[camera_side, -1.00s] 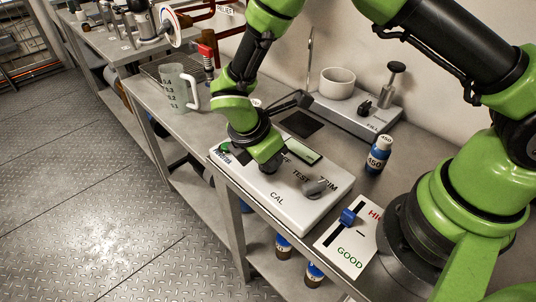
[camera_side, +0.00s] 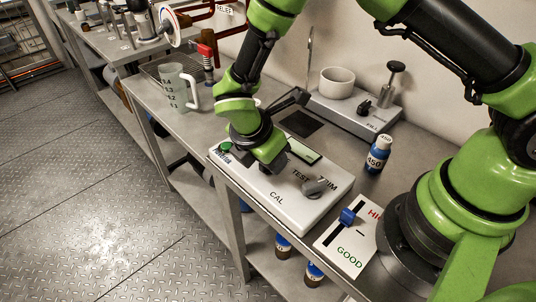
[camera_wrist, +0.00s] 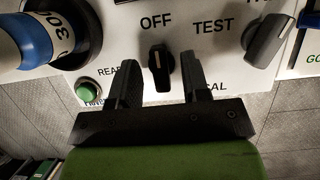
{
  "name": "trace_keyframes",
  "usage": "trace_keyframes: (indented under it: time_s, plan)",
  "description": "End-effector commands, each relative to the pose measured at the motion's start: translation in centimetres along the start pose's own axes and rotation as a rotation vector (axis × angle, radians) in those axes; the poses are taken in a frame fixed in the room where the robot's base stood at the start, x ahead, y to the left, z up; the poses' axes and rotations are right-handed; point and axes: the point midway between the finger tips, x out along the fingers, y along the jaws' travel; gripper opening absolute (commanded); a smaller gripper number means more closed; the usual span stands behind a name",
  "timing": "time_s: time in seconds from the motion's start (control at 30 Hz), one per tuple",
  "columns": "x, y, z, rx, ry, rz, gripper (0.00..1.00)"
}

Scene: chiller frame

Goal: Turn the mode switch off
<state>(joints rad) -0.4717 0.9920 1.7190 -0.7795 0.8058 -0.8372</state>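The mode switch, a black knob (camera_wrist: 159,78) with a white line, stands on the white panel (camera_wrist: 222,18) among the OFF, TEST and CAL labels and a partly covered fourth label. Its line runs up toward OFF in the wrist view. My gripper (camera_wrist: 158,58) is open, with one black finger on each side of the knob; narrow gaps show between fingers and knob. In the side view my gripper (camera_side: 281,162) is low over the white instrument box (camera_side: 262,198) and hides the knob.
A grey TRIM knob (camera_side: 317,187) stands near my gripper. A green button (camera_wrist: 88,91) is on the other side. A blue-handled slider (camera_side: 348,216), a 450 bottle (camera_side: 378,155) and a jug (camera_side: 178,88) are around the box. A 300 bottle (camera_wrist: 38,42) shows in the wrist view.

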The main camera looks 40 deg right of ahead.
Motion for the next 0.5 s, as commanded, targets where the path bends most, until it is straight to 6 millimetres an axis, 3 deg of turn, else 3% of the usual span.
trace_keyframes:
  time_s: [0.27,0.37,0.5]
  plan:
    - [-0.1,0.0,0.0,0.002,0.000,0.000,0.43]
    - [-0.9,0.0,0.0,0.002,0.001,0.002,0.43]
    - [-3.4,0.1,-0.1,0.003,0.003,0.006,0.43]
